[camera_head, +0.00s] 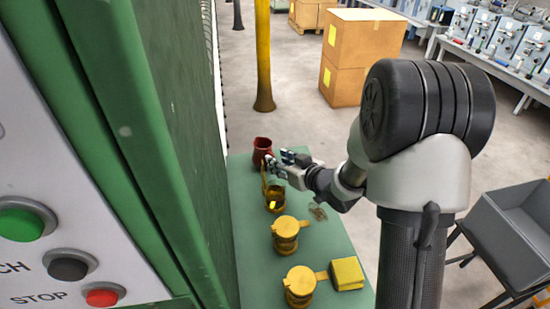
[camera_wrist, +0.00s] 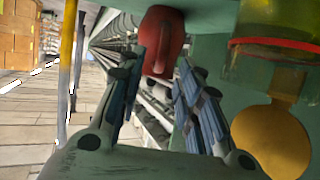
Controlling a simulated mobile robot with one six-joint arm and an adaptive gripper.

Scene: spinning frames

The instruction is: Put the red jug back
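The red jug (camera_head: 262,147) stands at the far end of the green table (camera_head: 243,210). My gripper (camera_head: 276,160) is close beside the jug, on its near right side. In the wrist view the jug (camera_wrist: 166,30) is straight ahead, just beyond and partly between the fingertips, with its handle facing me. The two fingers of my gripper (camera_wrist: 160,72) are spread apart with a gap between them. I cannot tell whether a fingertip touches the jug.
An open amber pot (camera_head: 275,200) stands just nearer than the jug; amber glass (camera_wrist: 270,65) fills the right of the wrist view. Two lidded golden pots (camera_head: 286,232) and a yellow block (camera_head: 347,272) stand nearer. A green machine (camera_head: 165,130) borders the table's left side.

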